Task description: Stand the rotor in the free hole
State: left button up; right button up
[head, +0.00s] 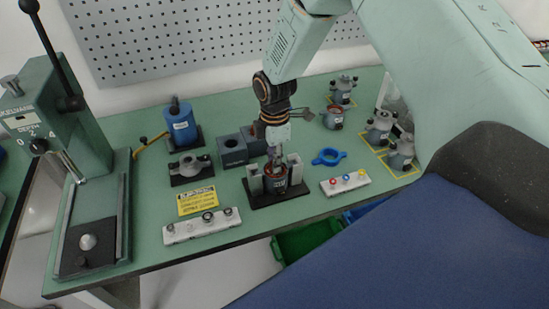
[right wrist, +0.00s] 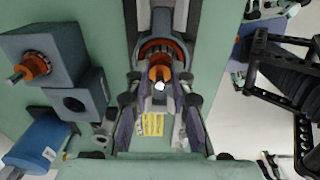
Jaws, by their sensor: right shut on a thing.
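My right gripper (head: 274,158) points down over the stator (head: 276,184), which sits between two grey posts on a black base. The stator's copper windings (right wrist: 152,47) show in the right wrist view. The gripper (right wrist: 160,90) is shut on the rotor (right wrist: 160,73), an orange-wound part with a pale shaft end, at the stator's bore. How deep the rotor sits is hidden. The grey holder (head: 234,151) stands behind and left; its free round hole (right wrist: 74,103) is empty. Another rotor (right wrist: 32,67) stands in the neighbouring hole. My left gripper is not in view.
A blue capped device (head: 180,125) and a small grey part on a black base (head: 189,167) stand left of the holder. Grey housings (head: 379,127) stand far right. A press (head: 70,130) stands left.

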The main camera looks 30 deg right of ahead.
jog(key=shift+r, duration=0.1)
dwell(0.3)
jog(key=shift+r+p, duration=3.6)
jog(key=shift+r, duration=0.65)
jog(key=shift+f, duration=0.15)
